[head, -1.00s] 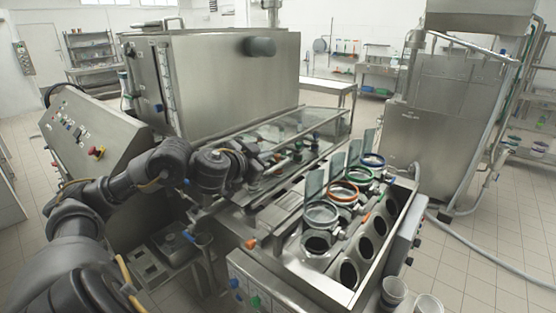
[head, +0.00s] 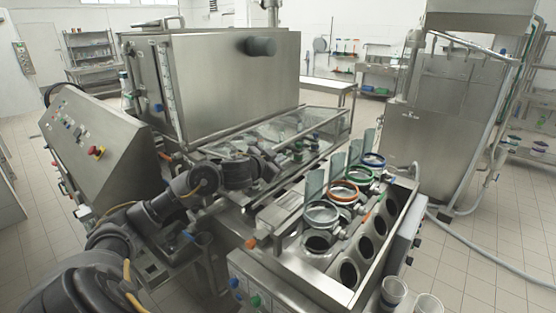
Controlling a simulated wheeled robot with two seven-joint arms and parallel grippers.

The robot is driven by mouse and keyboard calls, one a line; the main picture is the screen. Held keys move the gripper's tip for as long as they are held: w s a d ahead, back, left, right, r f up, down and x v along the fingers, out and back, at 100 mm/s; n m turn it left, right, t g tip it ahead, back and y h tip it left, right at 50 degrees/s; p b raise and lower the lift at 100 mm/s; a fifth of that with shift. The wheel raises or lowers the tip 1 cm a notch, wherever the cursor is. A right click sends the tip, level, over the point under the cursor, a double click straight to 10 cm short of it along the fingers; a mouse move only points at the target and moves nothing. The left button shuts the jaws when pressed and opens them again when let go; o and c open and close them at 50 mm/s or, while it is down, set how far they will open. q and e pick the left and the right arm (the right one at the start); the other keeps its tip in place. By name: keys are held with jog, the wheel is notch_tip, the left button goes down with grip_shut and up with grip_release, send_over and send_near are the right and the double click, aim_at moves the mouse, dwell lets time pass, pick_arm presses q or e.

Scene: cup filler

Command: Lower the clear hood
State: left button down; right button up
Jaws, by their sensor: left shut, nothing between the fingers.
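The clear hood (head: 322,122) is a see-through cover with metal edge bars, low over the filling section in front of the big steel tank. Valves with green and blue parts show through or beneath it. My left arm reaches in from the lower left. My left gripper (head: 270,163) is shut and empty at the hood's near left end. Whether it touches the hood's bar cannot be told. The wrist hides part of the hood's left end. My right gripper is not in view.
A row of round holders with coloured rings (head: 343,190) and upright clear flaps stands right of the gripper. The steel tank (head: 225,85) rises behind, and a slanted control panel (head: 92,140) stands left.

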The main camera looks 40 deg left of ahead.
pick_arm(q)
jog(key=shift+w+d, duration=0.1)
jog(key=shift+m+y, duration=0.5)
jog(key=shift+m, duration=0.3)
notch_tip(320, 180, down, 6)
jog(key=b, duration=0.6)
jog(key=shift+d+r, duration=0.1)
jog(key=shift+d, duration=0.05)
